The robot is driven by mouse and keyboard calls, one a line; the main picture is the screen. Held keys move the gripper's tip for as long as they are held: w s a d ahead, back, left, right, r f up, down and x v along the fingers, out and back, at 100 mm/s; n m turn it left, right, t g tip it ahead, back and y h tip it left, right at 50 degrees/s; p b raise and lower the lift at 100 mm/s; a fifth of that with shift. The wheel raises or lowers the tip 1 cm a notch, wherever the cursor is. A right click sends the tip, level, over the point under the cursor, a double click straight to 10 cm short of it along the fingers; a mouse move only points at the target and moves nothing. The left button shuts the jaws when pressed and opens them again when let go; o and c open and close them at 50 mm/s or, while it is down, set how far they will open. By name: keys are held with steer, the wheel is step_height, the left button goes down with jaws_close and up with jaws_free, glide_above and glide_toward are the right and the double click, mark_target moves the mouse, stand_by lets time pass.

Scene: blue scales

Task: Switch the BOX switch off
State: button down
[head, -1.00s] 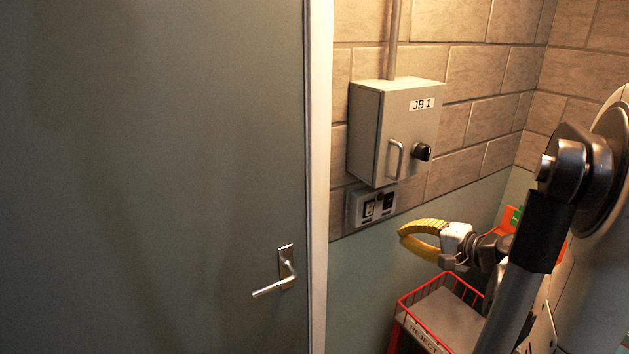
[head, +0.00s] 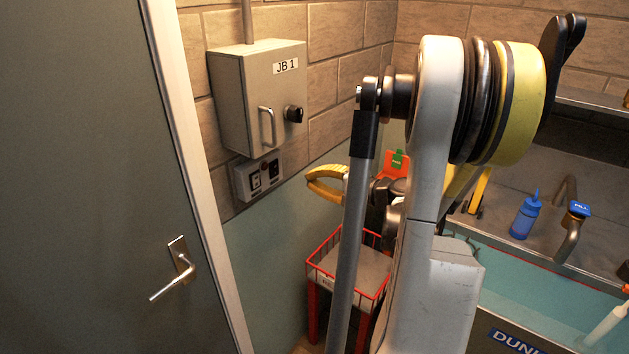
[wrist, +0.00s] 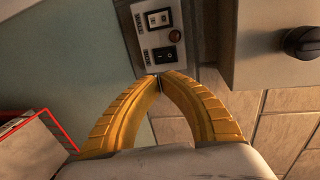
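A grey switch panel (head: 258,177) is on the wall under the grey box marked JB 1 (head: 258,98). It also shows at the top of the wrist view (wrist: 140,60), with a light rocker switch (wrist: 158,18), a dark rocker switch (wrist: 165,55) and a small brownish round part (wrist: 176,33). Labels stand beside the rockers, too small to read surely, so I cannot tell which is BOX. My gripper (wrist: 160,78) has yellow fingers with their tips together and nothing between them. The tips show close to the panel's lower edge in the wrist view; contact is unclear. In the head view, my gripper (head: 309,176) is right of the panel.
The box has a handle (head: 268,126) and a black knob (head: 294,114). A door (head: 80,180) stands at left. A red wire basket (head: 315,268) is below my gripper. A sink counter with a blue bottle (head: 524,216) is at right.

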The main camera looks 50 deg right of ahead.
mark_target(278, 167)
steer(key=x, duration=0.3)
steer(key=b+x, duration=0.1)
steer(key=x, duration=0.5)
steer(key=shift+w+r+b, duration=0.3)
steer(key=shift+r, duration=0.05)
steer(key=shift+w+r, duration=0.1)
steer(key=shift+w, duration=0.3)
steer(key=shift+w+a+r, duration=0.1)
steer(key=shift+w+r, duration=0.2)
steer(key=shift+w, duration=0.15)
steer(key=shift+p, duration=0.3)
steer(key=shift+f, duration=0.1)
